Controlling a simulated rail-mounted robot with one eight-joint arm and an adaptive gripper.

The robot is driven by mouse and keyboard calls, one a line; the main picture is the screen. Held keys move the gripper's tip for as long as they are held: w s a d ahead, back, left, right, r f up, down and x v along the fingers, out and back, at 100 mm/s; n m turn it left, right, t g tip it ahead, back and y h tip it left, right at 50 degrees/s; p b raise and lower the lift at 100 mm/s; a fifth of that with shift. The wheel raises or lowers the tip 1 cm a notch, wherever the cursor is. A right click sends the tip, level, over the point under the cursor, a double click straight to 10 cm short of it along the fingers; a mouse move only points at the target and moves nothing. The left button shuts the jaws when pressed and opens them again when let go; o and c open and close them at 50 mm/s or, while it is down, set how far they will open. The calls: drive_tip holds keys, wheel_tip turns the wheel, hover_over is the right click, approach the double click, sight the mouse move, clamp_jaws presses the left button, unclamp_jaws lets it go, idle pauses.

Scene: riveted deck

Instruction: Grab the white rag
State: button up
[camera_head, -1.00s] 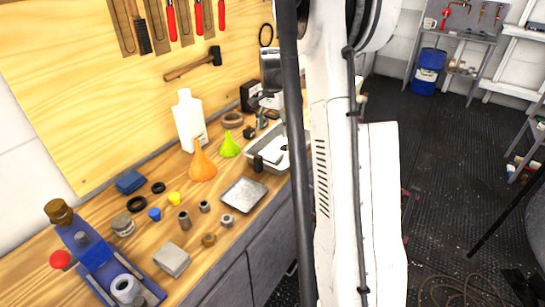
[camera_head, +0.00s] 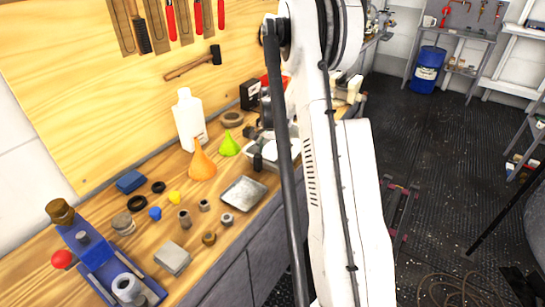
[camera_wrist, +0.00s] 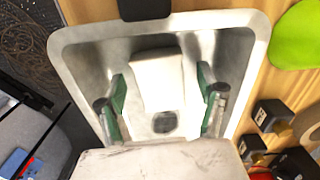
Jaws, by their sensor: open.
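The white rag (camera_wrist: 157,85) lies in a grey metal tray (camera_wrist: 240,48) in the wrist view. It shows as a pale folded piece with a dark grey patch below it. My gripper (camera_wrist: 160,77) is open, with one green-padded finger on each side of the rag. I cannot tell whether the fingers touch it. In the head view the tray (camera_head: 268,167) stands on the bench, with some white cloth in it, partly hidden behind my arm. My gripper is hidden there.
A green funnel (camera_head: 229,144), an orange funnel (camera_head: 202,163) and a white bottle (camera_head: 189,121) stand left of the tray. A small dark object (camera_head: 258,162) is at its near edge. A flat metal dish (camera_head: 243,190) lies nearer. Dark boxes (camera_wrist: 268,115) sit close to the tray's right side.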

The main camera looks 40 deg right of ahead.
drive_tip(key=shift+f, duration=0.3)
drive_tip(key=shift+c, duration=0.5)
drive_tip(key=c, duration=1.1)
